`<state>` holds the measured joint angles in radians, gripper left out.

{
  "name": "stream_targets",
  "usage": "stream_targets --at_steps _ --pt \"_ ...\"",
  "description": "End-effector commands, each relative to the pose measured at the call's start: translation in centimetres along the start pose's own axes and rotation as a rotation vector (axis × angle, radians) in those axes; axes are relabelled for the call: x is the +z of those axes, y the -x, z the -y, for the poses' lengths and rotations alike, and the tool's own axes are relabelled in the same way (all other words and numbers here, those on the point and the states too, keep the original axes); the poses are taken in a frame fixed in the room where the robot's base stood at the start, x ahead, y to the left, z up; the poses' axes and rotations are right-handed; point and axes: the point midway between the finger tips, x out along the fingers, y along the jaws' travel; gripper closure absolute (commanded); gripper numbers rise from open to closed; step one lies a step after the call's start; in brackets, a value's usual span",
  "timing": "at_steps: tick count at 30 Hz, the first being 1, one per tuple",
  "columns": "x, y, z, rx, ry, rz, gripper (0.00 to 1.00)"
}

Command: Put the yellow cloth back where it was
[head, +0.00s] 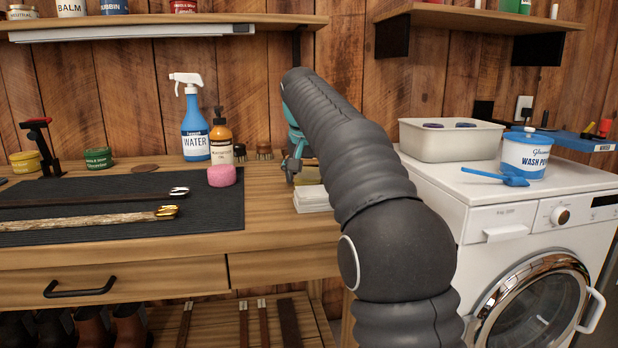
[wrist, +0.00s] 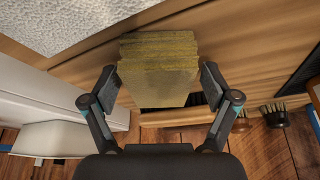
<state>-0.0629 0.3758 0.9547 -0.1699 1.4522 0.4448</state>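The folded yellow cloth (wrist: 158,70) sits between the two fingers of my gripper (wrist: 159,80) in the wrist view. The finger pads lie against its left and right sides, so the gripper is shut on it. In the head view my gripper (head: 293,160) is at the bench's right end, partly hidden behind my arm. A small part of the yellow cloth (head: 309,176) shows there, just above a folded white stack (head: 312,197). The arm hides the rest, and I cannot tell whether the cloth touches the stack.
Left of the gripper on the bench (head: 285,234) are a pink sponge (head: 222,176), an orange bottle (head: 221,145), a blue spray bottle (head: 194,130) and brushes (head: 264,150). A dark mat (head: 100,185) holds two rods. The white washer (head: 480,200) stands right, bearing a basin (head: 450,142).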

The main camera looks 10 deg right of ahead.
Motion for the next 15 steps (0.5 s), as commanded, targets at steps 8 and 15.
stream_targets --at_steps 8,15 --pt "-0.2 0.8 0.0 -0.001 0.0 -0.002 0.14" --pt "-0.3 4.9 0.1 -0.002 0.001 -0.003 0.14"
